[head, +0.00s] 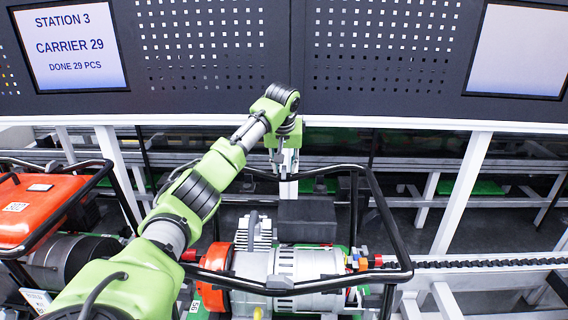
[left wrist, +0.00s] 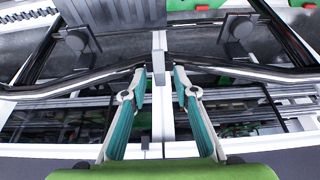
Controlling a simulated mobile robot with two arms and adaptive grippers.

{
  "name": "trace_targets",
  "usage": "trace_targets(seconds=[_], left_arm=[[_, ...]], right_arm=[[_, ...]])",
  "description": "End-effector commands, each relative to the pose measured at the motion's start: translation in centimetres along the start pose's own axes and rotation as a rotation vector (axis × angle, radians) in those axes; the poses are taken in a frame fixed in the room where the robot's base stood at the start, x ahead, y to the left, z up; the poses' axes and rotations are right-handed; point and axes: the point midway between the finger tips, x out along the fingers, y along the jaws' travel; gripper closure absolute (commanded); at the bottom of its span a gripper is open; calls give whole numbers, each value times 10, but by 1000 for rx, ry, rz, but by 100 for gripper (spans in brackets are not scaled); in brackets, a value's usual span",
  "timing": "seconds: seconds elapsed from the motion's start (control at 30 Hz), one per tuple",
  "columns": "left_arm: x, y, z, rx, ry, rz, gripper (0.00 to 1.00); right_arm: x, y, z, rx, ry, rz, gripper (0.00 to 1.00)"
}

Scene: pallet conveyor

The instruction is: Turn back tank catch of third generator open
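The generator (head: 300,268) in the middle has an open black frame (head: 397,235) with no tank on top. A light grey upright piece (head: 288,189) is at the middle of the frame's back bar; it may be the back tank catch, but its position is hard to read. In the left wrist view this grey piece (left wrist: 158,42) stands between my fingertips. My left gripper (head: 287,167) points down over the back bar. In the wrist view the left gripper (left wrist: 159,72) has its fingers apart on either side of the piece, with narrow gaps. My right gripper is out of view.
Another generator with a red tank (head: 38,205) stands at the left. A black box (head: 306,219) sits inside the middle frame. A conveyor rail with a dark chain (head: 480,264) runs right. Dark perforated panels with a station screen (head: 68,46) stand behind.

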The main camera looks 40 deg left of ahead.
Motion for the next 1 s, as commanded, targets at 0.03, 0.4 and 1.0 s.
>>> trace_targets(seconds=[0.03, 0.4, 1.0], left_arm=[[0, 0, 0, 0, 0, 0, 73], [0, 0, 0, 0, 0, 0, 100], [0, -2, 0, 191, -1, 81, 100]], right_arm=[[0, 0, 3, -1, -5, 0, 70], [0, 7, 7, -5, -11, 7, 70], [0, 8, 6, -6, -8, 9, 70]])
